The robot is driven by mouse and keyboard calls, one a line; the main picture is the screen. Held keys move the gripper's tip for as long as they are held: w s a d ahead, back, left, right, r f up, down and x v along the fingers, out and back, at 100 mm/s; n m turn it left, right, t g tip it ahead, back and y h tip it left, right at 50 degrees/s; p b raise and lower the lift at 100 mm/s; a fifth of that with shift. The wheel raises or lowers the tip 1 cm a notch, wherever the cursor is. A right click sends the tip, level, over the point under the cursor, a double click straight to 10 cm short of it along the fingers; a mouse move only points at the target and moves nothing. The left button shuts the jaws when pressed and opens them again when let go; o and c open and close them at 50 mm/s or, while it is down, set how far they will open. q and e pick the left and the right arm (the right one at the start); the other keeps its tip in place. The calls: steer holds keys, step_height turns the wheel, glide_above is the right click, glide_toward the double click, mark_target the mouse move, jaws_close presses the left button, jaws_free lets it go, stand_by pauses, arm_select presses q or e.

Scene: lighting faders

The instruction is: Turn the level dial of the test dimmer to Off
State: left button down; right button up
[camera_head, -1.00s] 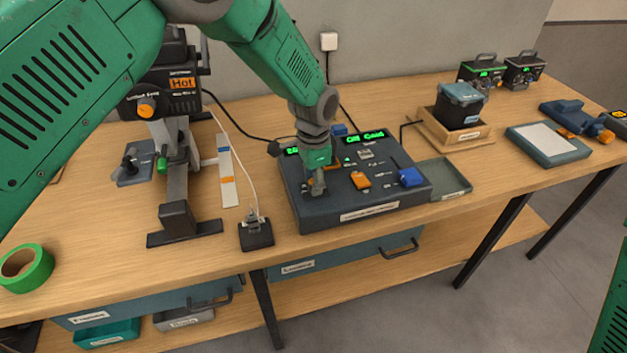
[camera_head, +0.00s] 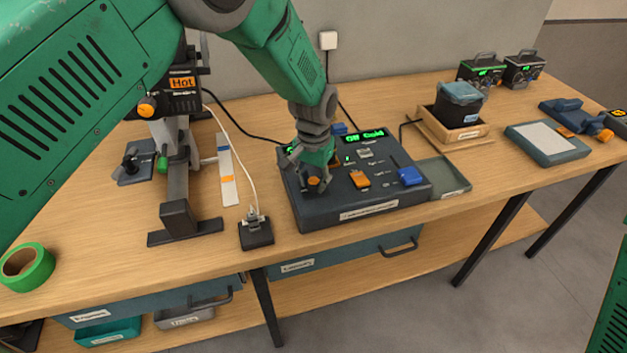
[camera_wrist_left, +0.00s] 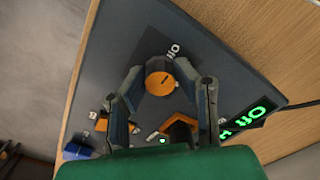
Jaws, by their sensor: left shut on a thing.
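The test dimmer (camera_head: 345,208) is a dark sloped box on the bench with green displays. Its orange level dial (camera_wrist_left: 159,83) has a dark pointer line and sits near a white "Off" label (camera_wrist_left: 173,50); the dial also shows in the head view (camera_head: 313,181). My left gripper (camera_head: 312,178) is down over the left part of the box, its fingers shut on both sides of the dial; it also shows in the left wrist view (camera_wrist_left: 160,77). My right gripper is out of view.
An orange slider cap (camera_head: 360,179) and a blue one (camera_head: 410,176) are on the box right of my gripper. A shallow tray (camera_head: 445,178) adjoins the right side.

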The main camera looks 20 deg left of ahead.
mark_target(315, 179)
arm_select(q)
steer(key=shift+w+r, duration=0.1)
steer(key=shift+w, duration=0.05)
stand_by(0.3)
steer(key=c, duration=1.4)
jaws_free()
steer(key=shift+o, duration=0.6)
steer(key=shift+w, duration=0.1)
steer(key=shift+d, duration=0.1)
steer(key=shift+r, duration=0.2)
step_height(315, 179, up, 11)
steer(key=shift+r, duration=0.1)
